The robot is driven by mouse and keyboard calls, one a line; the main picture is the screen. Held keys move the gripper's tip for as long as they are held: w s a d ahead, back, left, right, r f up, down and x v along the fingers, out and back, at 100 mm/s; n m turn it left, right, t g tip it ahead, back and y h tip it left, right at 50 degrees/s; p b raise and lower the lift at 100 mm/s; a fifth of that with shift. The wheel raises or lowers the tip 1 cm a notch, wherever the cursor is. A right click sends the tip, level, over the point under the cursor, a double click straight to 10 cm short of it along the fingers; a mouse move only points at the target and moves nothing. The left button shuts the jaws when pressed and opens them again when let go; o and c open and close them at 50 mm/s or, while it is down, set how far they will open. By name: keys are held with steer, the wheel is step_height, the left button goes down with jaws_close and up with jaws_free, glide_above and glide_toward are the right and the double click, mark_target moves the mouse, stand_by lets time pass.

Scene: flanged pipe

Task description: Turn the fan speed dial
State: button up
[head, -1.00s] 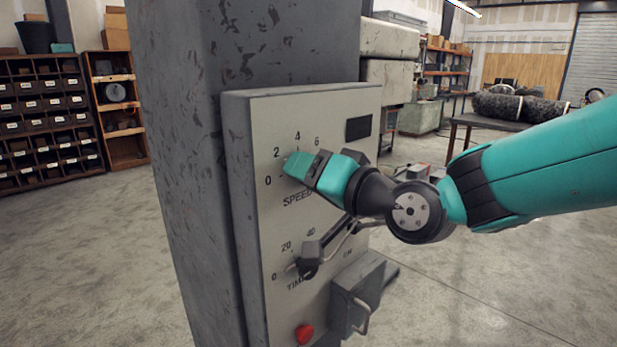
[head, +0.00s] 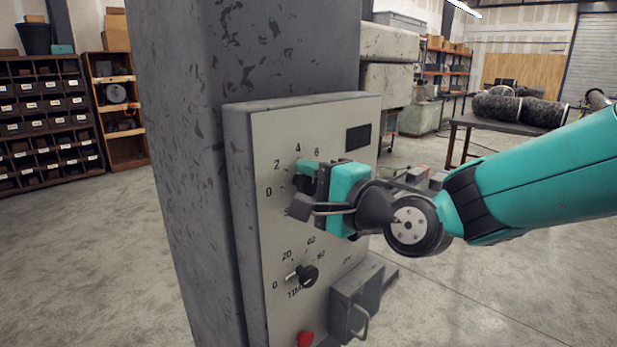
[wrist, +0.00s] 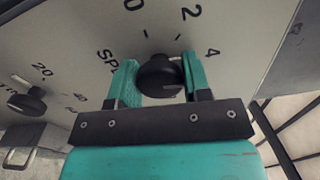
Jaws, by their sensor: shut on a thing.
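The fan speed dial is a round black knob (wrist: 160,78) on a pale control panel (head: 272,140). In the wrist view it sits between the two teal fingers of my gripper (wrist: 157,82), which are shut on its sides. In the head view my gripper (head: 303,182) reaches the panel from the right and hides the dial. The printed 0, 2, 4 and 6 and a dark rectangular window (head: 358,137) stay visible around it.
Below the speed dial are a black timer knob (head: 308,275), a red button (head: 305,339) and a grey box with a handle (head: 358,300). The panel is on a worn grey column (head: 185,170). Open concrete floor lies on both sides.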

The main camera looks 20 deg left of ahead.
steer(key=m+p, duration=0.3)
steer(key=m, duration=0.2)
steer(key=shift+r, duration=0.15)
steer(key=shift+m+p, duration=0.8)
steer(key=shift+m, duration=0.5)
steer(key=shift+f, duration=0.2)
steer(key=o, duration=0.9)
steer(key=shift+d, duration=0.1)
steer(key=b+v, duration=0.8)
steer(key=v, duration=0.9)
steer(key=shift+s+d+b, duration=0.1)
steer(key=shift+s+b, duration=0.05)
steer(key=shift+b, duration=0.25)
